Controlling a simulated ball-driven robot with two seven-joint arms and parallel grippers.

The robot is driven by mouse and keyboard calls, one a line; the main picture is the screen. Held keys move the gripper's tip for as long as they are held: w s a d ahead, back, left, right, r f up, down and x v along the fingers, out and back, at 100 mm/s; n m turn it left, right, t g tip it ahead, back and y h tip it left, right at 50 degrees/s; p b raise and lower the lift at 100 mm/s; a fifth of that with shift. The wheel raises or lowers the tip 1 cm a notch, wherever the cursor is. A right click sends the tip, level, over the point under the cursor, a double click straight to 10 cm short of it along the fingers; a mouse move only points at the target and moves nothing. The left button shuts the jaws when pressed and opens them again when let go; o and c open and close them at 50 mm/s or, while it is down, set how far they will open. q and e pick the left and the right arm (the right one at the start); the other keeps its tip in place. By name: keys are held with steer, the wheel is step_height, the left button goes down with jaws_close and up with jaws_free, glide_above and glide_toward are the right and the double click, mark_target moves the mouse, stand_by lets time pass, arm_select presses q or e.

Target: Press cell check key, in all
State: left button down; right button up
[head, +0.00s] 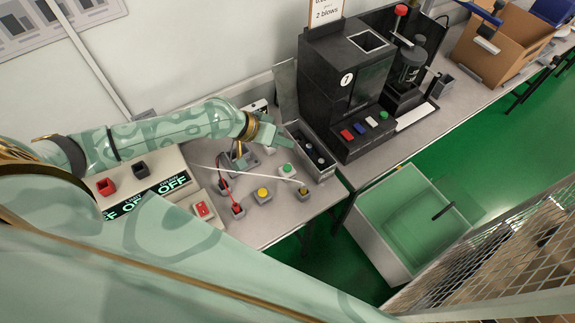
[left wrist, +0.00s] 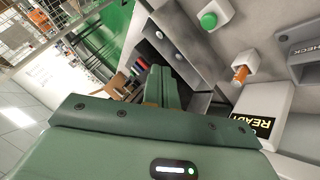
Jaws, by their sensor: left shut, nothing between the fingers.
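My left gripper (head: 277,139) is shut and empty above the bench, beside the open dark bin. In the left wrist view its green fingers (left wrist: 162,88) are together. A grey panel with a "CHECK" label (left wrist: 303,49) is at the right edge of that view, partly cut off. I cannot tell which part is the check key. A box with a "READY" sign (left wrist: 258,122) is near the gripper. A green button on a pale block (left wrist: 208,20) and an orange-tipped piece (left wrist: 241,74) also show; the green button is in the head view too (head: 287,169). My right gripper is not in view.
A yellow button (head: 262,192) and red button (head: 237,209) stand on the bench. A box with "OFF" signs (head: 145,175) is left. The dark bin (head: 313,152) adjoins a black machine (head: 345,85) with coloured keys. A green-lined tub (head: 400,225) is lower right.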

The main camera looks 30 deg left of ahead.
arm_select(q)
steer(key=f, duration=0.1)
steer(key=b, duration=0.7)
glide_above(283, 169)
step_height(283, 169, down, 6)
steer(key=shift+s+d+f, duration=0.1)
steer(key=shift+f, duration=0.05)
steer(key=shift+f+b, duration=0.5)
steer(key=shift+f, duration=0.25)
stand_by(0.9)
steer(key=shift+f, duration=0.4)
